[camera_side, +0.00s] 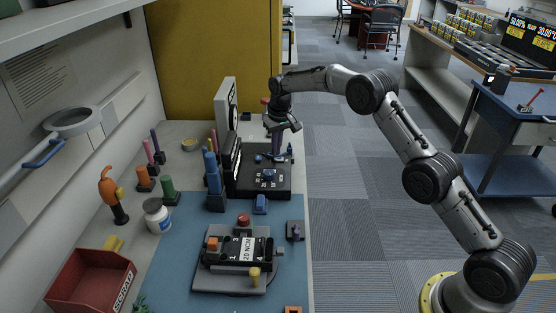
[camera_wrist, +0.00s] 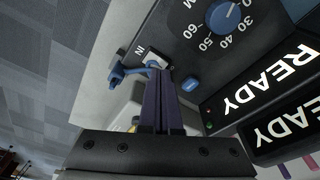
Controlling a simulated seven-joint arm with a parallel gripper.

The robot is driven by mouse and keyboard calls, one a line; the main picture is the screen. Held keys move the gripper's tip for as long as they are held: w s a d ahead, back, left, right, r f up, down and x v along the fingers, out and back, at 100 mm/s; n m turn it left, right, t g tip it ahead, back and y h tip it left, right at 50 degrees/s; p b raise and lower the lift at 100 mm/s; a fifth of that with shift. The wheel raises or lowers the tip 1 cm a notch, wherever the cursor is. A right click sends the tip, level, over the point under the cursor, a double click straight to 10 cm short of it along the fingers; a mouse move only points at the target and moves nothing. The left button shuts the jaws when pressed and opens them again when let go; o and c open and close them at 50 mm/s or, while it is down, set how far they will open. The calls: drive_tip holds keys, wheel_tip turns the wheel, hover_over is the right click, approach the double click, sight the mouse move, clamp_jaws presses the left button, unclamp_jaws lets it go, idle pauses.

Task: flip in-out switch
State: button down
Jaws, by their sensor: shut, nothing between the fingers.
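My gripper (camera_side: 276,153) is shut and empty, its dark purple fingers pointing down over the far part of a black control panel (camera_side: 252,187). In the wrist view the closed fingertips (camera_wrist: 163,76) are at or very close to a small blue switch lever (camera_wrist: 150,65) on a white plate (camera_wrist: 146,52) marked IN. Whether they touch is unclear, and the fingers partly hide the switch. A blue knob (camera_wrist: 222,17) with a number scale and a blue button (camera_wrist: 191,84) are on the same panel.
Two READY displays (camera_wrist: 272,84) stand beside the panel. A blue piece (camera_wrist: 118,75) juts out at the panel's edge. In the side view, a blue tower-like piece (camera_side: 214,180) stands left of the panel, and a 20 NCM fixture (camera_side: 233,268) sits on the blue mat nearer the camera.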

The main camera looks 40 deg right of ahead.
sight(276, 158)
drive_tip(key=shift+f, duration=0.7)
idle(0.3)
drive_tip(key=shift+r, duration=3.55)
